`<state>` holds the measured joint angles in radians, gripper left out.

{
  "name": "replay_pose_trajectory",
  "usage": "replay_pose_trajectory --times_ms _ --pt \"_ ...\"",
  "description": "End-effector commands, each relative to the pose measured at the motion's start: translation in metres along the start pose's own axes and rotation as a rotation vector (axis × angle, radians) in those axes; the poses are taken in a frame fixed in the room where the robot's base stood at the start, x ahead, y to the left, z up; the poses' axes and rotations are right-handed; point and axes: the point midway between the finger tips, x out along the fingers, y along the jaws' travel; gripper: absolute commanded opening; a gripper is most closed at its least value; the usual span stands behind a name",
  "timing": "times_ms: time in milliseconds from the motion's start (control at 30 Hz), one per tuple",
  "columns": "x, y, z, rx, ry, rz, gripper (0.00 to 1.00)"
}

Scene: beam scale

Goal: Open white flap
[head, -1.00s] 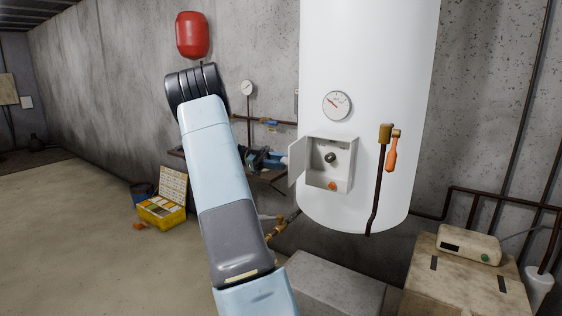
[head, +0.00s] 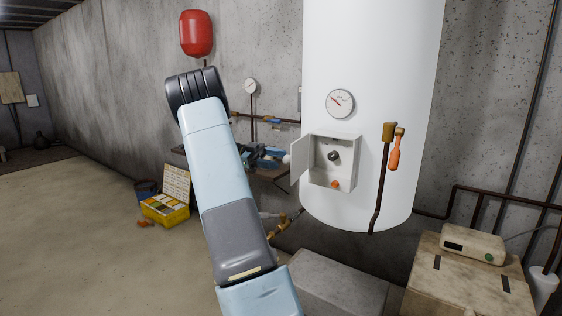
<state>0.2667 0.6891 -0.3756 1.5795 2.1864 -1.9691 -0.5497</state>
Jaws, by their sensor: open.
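The white flap (head: 299,158) is on the left side of a small white box (head: 346,151) on the front of the white tank. It stands swung out to the left, so the box front is uncovered. A dark round knob (head: 334,156) shows inside the box, and an orange knob (head: 335,184) is at its lower edge. My pale blue and grey arm rises on the left of the picture, left of the flap. Its dark ribbed joint is at the top.
The white tank (head: 400,60) carries a dial (head: 340,103) above the box. A brown lever with an orange handle (head: 395,153) is to its right. A cluttered bench (head: 265,172) is behind my arm.

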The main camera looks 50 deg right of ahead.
Motion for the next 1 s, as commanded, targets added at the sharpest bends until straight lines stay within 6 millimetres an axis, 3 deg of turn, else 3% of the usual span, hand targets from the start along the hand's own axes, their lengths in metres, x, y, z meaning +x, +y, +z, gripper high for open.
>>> replay_pose_trajectory --times_ms 133,500,700,1000 --pt "-0.031 0.0 0.001 0.002 0.0 -0.003 0.6" --pt "-0.088 0.001 0.001 0.004 0.001 -0.005 0.6" --pt "-0.105 0.0 0.002 0.002 0.002 -0.003 0.6" --pt "-0.112 0.0 0.001 0.001 0.0 -0.002 0.6"
